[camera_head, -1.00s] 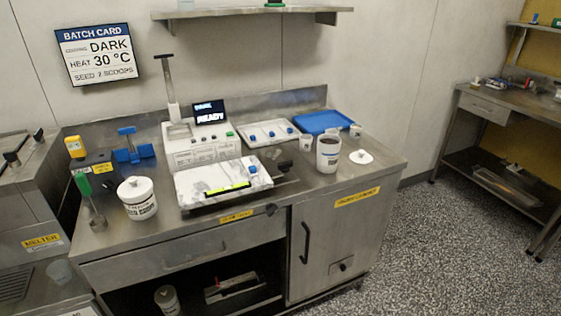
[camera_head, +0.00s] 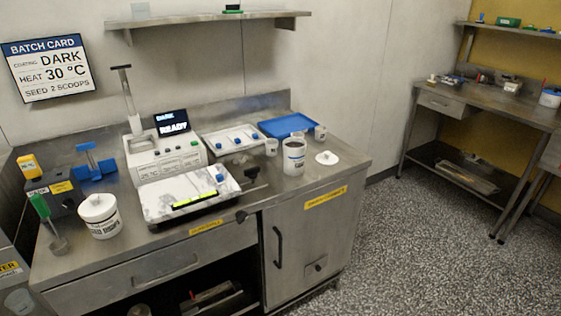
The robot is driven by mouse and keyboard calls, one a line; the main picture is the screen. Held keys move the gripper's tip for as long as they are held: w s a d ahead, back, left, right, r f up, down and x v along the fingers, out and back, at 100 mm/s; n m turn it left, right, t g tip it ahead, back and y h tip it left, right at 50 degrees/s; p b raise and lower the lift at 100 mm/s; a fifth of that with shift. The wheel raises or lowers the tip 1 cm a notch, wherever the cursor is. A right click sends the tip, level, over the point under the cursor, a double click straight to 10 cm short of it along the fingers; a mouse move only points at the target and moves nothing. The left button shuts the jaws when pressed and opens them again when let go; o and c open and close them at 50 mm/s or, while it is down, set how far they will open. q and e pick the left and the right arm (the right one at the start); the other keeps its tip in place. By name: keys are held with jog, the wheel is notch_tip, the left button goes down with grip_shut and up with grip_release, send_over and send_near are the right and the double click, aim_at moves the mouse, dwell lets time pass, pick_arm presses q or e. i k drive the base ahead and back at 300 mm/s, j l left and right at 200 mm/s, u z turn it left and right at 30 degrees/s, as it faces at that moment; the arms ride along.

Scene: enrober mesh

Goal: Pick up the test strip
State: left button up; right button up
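No gripper of mine shows in the head view. A narrow bright yellow-green strip with dark ends (camera_head: 195,200) lies at the front of a white marble-patterned slab (camera_head: 165,200) on the steel bench. I cannot tell for certain whether it is the test strip. Behind the slab stands a white machine (camera_head: 163,160) whose dark screen (camera_head: 171,122) reads "DARK" and "READY". Nothing else that I can clearly make out as a test strip shows.
On the steel bench (camera_head: 150,245) stand a white lidded tub (camera_head: 99,217), an open white tub (camera_head: 293,157), a white lid (camera_head: 327,158), a blue tray (camera_head: 287,124) and a white tray (camera_head: 232,139). A second bench (camera_head: 500,106) stands at right. Speckled floor (camera_head: 420,240) between them is clear.

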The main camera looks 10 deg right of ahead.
aim_at(219, 177)
jog(key=i+l+u, duration=0.35)
jog(key=i+l, duration=0.15)
jog(key=l, duration=0.25)
jog(key=i+l+u, duration=0.2)
jog(key=l, duration=0.2)
